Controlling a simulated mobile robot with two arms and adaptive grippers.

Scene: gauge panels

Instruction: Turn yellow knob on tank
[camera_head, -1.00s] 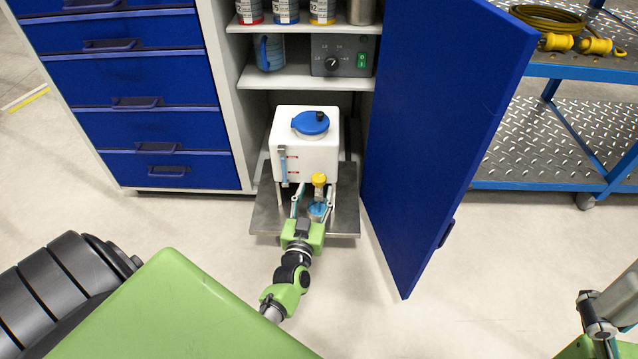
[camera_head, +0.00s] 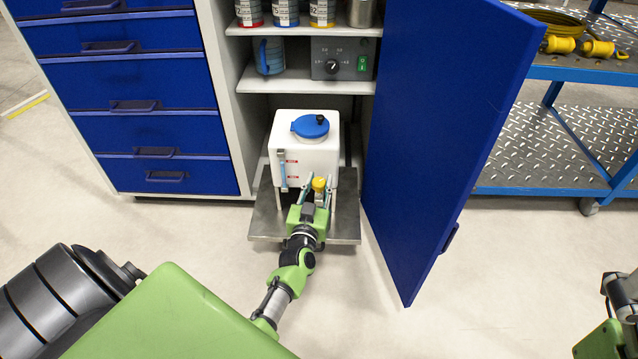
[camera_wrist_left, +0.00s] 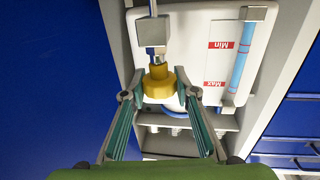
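The tank (camera_head: 305,157) is a white box with a blue lid, standing on a metal shelf at the bottom of the cabinet. The yellow knob (camera_head: 319,184) is on its front, low and right of center. My left gripper (camera_head: 316,192) is at the knob. In the left wrist view the knob (camera_wrist_left: 158,84) lies between the two spread fingertips of the left gripper (camera_wrist_left: 159,92). Narrow gaps seem to show on both sides; contact is not clear. My right gripper (camera_head: 618,310) is partly in view at the right edge; its fingers cannot be made out.
A blue cabinet door (camera_head: 437,130) stands open close to the right of the tank. Blue drawers (camera_head: 160,130) are on the left. A metal shelf (camera_head: 266,224) juts out under the tank. A control box (camera_head: 342,60) sits above. The floor in front is clear.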

